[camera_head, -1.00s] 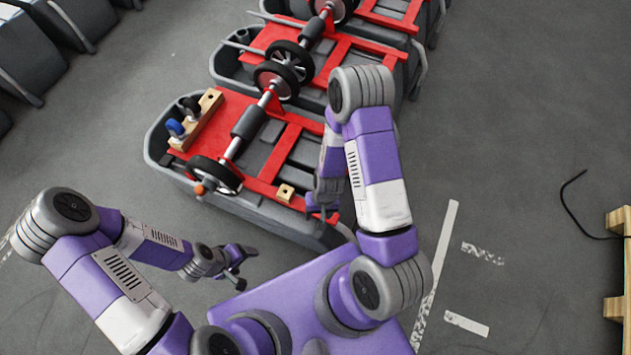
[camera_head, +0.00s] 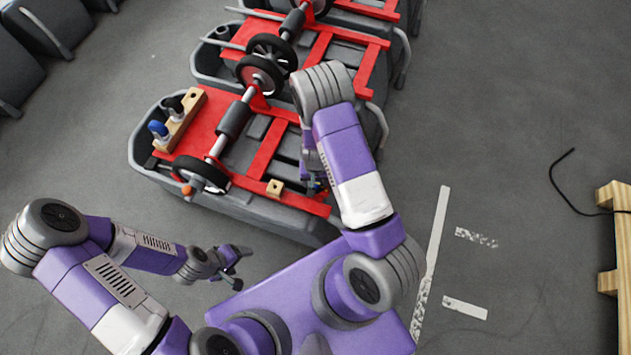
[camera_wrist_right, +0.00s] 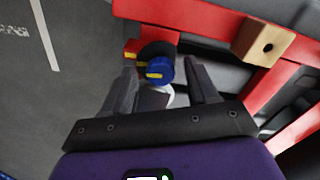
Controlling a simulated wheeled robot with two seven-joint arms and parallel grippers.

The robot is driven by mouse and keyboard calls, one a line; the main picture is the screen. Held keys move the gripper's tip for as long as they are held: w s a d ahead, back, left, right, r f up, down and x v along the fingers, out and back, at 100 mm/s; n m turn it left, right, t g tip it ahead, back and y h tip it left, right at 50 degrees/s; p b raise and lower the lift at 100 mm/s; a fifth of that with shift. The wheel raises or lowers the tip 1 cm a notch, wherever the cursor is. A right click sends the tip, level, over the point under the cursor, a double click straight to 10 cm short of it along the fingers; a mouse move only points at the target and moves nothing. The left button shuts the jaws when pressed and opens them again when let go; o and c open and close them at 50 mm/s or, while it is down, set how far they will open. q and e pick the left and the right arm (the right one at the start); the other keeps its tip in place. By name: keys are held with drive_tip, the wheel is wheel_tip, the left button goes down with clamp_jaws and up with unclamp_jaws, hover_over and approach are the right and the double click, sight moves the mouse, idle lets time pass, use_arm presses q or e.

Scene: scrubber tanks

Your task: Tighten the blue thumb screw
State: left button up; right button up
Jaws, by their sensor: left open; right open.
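In the right wrist view a blue thumb screw (camera_wrist_right: 159,69) with a yellow mark sits at the end of a dark round part beside the red frame (camera_wrist_right: 195,14). My right gripper (camera_wrist_right: 163,80) is open, its two fingers spread on either side of the blue screw with gaps visible. In the head view this spot is mostly hidden behind my right arm; a bit of blue (camera_head: 319,187) shows by the frame's corner. My left gripper (camera_head: 240,265) is open and empty over the floor, in front of the tank.
A wooden block (camera_head: 187,124) with a blue knob (camera_head: 158,130) and a black knob stands at the tank's far left. A small wooden block with a hole (camera_head: 275,187) sits on the red frame; it also shows in the wrist view (camera_wrist_right: 262,41). A pallet (camera_head: 609,240) stands at right.

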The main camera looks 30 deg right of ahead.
drive_tip(key=shift+c, duration=0.4)
drive_tip(key=c, duration=1)
drive_tip(key=shift+m+p, duration=0.4)
drive_tip(key=shift+m, duration=0.5)
drive_tip(key=o, duration=1.1)
drive_tip(key=shift+r, duration=0.1)
wheel_tip(320, 180, up, 7)
drive_tip(key=p, duration=0.3)
drive_tip(key=shift+r, duration=0.2)
